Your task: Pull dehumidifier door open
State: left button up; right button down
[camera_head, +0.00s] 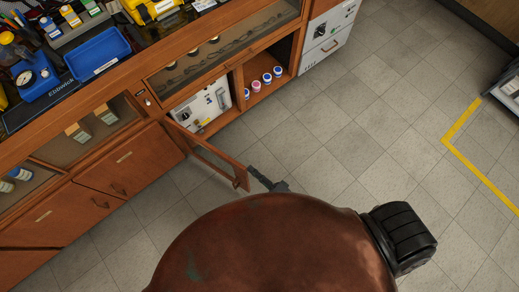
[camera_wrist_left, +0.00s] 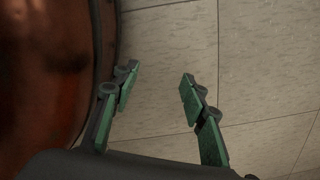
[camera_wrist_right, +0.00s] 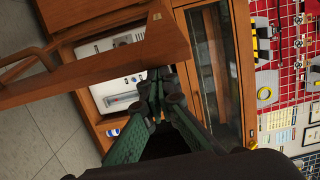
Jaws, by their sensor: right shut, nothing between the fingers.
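A wooden framed door (camera_head: 212,160) stands swung out from the cabinet, open at an angle. In the right wrist view the door (camera_wrist_right: 110,70) crosses the upper left. My right gripper (camera_head: 254,172) is shut and empty at the door's free end; it also shows in the right wrist view (camera_wrist_right: 158,78). I cannot tell whether its fingertips touch the door. Behind the door, a light-coloured unit (camera_head: 205,108) with a dark knob sits in the cabinet, also seen in the right wrist view (camera_wrist_right: 108,50). My left gripper (camera_wrist_left: 160,80) is open and empty above the floor.
Several small jars (camera_head: 267,78) stand in the open compartment beside the unit. A blue tray (camera_head: 97,52) and tools lie on the counter above. A white cabinet (camera_head: 328,35) stands further right. The tiled floor (camera_head: 340,130) is clear up to the yellow line (camera_head: 465,125).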

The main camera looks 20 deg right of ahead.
pick_arm(q)
jog(key=shift+s+a+f, duration=0.1)
jog(key=shift+s, duration=0.65)
pick_arm(e)
jog(key=shift+s+a, duration=0.55)
jog(key=shift+a, duration=0.15)
jog(key=shift+s+a, duration=0.5)
jog(key=shift+a, duration=0.2)
jog(key=p, duration=0.2)
send_near(239, 170)
jog(key=w+d+v, duration=0.1)
jog(key=v, duration=0.4)
pick_arm(q)
jog(key=s, duration=0.3)
jog(key=shift+s+a, duration=0.25)
jog(key=shift+a, duration=0.05)
pick_arm(e)
jog(key=shift+s+r, duration=0.25)
jog(key=shift+r, duration=0.05)
